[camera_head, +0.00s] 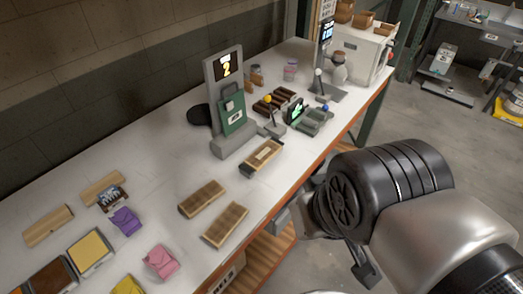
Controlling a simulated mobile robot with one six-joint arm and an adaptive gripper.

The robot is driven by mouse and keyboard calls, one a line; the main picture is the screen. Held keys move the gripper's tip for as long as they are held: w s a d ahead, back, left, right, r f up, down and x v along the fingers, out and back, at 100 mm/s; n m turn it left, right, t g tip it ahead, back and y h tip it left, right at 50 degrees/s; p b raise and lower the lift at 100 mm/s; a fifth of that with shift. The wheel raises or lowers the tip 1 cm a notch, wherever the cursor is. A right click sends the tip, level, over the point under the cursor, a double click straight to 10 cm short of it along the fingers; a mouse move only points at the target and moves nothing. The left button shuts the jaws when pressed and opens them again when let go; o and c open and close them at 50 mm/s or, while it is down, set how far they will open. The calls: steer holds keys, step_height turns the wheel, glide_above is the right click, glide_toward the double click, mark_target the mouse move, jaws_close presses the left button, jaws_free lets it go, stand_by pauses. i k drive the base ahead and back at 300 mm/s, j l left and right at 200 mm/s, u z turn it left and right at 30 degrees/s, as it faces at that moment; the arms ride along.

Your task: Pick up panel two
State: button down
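A grey stand (213,92) with a dark display showing a yellow "2" stands upright on the white worktable. A green panel (233,112) with a small white label and a handle-like top leans against or hangs on its front; I cannot tell which. My gripper (300,211) is at the table's front edge, to the right of and nearer than the stand, apart from the panel.
A second green-fronted unit (297,111) and small levers stand right of the stand. A wood-topped block (262,157) and brown slatted blocks (202,198) lie in front. Purple (125,221) and pink (160,261) pieces lie at lower left. A white machine (352,55) stands at the far end.

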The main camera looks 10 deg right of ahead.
mark_target(260, 156)
steer(key=i+l+u, duration=0.3)
steer(key=i+l, duration=0.15)
steer(key=i+l+u, duration=0.3)
steer(key=l, duration=0.35)
steer(key=i+j, duration=0.05)
steer(key=i, duration=0.05)
